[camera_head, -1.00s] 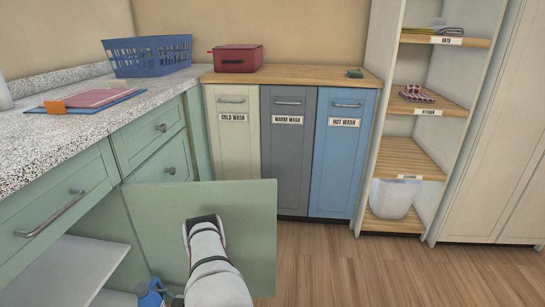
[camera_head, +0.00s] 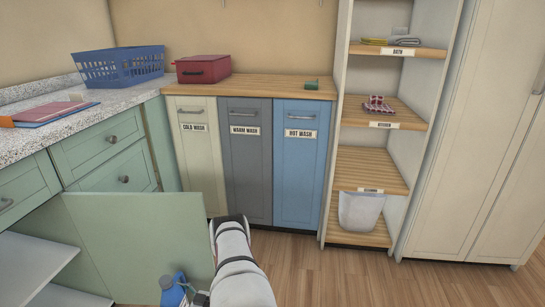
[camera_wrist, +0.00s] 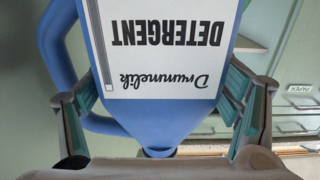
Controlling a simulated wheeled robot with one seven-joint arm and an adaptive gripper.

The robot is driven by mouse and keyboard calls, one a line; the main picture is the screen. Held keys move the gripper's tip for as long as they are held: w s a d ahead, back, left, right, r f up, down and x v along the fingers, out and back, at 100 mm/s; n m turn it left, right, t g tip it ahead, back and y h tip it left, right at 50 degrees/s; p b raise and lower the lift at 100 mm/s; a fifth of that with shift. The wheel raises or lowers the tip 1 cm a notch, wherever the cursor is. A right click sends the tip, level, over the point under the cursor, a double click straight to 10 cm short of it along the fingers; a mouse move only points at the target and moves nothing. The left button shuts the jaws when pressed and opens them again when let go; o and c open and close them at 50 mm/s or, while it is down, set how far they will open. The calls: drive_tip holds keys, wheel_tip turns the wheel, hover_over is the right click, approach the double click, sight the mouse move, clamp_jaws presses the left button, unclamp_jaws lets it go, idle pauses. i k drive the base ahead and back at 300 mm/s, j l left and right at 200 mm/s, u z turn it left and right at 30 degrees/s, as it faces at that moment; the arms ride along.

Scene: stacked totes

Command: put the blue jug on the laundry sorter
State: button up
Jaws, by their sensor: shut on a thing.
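The blue jug (camera_head: 173,292) shows at the bottom of the head view, in front of the open green cabinet door. In the head view my gripper (camera_head: 196,296) is mostly cut off by the frame's bottom edge. The laundry sorter (camera_head: 262,86) has a wooden top and three fronts labelled cold, warm and hot wash.
A red box (camera_head: 203,69) sits on the sorter top's left, a small green item (camera_head: 311,85) on its right; the wood between is clear. The open cabinet door (camera_head: 140,235) stands near the jug. A blue basket (camera_head: 119,68) is on the counter. Shelves (camera_head: 371,170) stand right.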

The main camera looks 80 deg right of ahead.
sight(266, 83)
drive_tip(key=k+l+z, duration=0.1)
drive_tip(key=k, duration=0.35)
drive_tip(key=i+l+z, duration=0.4)
drive_tip(key=i, duration=0.25)
drive_tip(key=i+l+z, duration=0.2)
drive_tip(key=i, duration=0.3)
